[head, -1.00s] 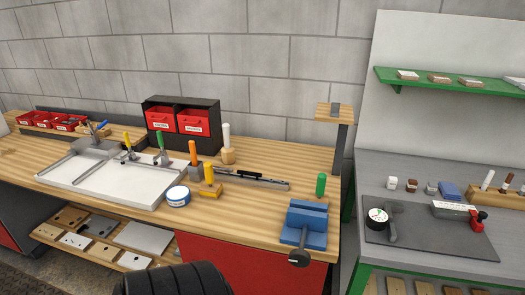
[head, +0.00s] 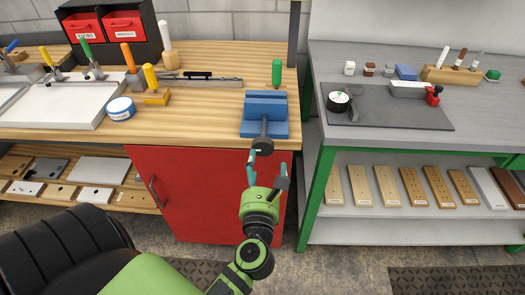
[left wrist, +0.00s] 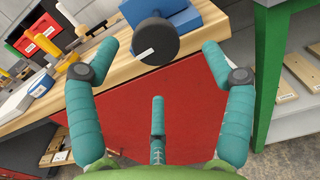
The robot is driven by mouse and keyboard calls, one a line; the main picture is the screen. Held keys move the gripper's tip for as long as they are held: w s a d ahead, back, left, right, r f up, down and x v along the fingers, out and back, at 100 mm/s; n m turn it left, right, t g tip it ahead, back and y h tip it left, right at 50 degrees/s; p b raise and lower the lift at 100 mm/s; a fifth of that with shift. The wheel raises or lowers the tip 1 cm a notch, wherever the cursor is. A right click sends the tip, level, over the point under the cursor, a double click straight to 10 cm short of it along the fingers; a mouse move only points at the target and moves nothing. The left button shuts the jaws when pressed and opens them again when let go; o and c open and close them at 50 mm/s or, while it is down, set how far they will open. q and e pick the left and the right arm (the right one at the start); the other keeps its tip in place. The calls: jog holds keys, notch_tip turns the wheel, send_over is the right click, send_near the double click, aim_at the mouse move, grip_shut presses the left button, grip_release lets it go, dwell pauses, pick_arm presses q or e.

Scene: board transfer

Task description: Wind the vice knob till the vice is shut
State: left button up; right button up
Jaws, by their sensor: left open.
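The blue vice (head: 265,112) sits at the front right corner of the wooden bench. Its dark round knob (head: 263,145) sticks out at the bench's front edge. The knob also shows in the left wrist view (left wrist: 155,40), with a small white mark on its face. My left gripper (head: 266,163) is open just in front of and below the knob. In the left wrist view its teal fingers (left wrist: 150,60) stand apart on either side of the knob, with nothing held. How far the vice jaws are apart is hard to tell. My right gripper is not in view.
A green-handled tool (head: 277,72) stands behind the vice. A blue-and-white tin (head: 121,108) and a yellow-handled tool (head: 151,78) are to its left. A red cabinet door (head: 200,185) lies below the bench. A grey table with green legs (head: 318,180) stands close on the right.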

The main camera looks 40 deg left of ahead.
aim_at(262, 148)
pick_arm(q)
jog(key=shift+a+r+n, duration=0.3)
jog(key=shift+n, duration=0.2)
jog(key=p+x, duration=0.2)
jog(key=x, duration=0.4)
jog(key=shift+s+r, duration=0.1)
jog(key=shift+w+a, duration=0.25)
jog(key=shift+w, duration=0.15)
jog(key=shift+c, duration=0.4)
jog(key=c, duration=1)
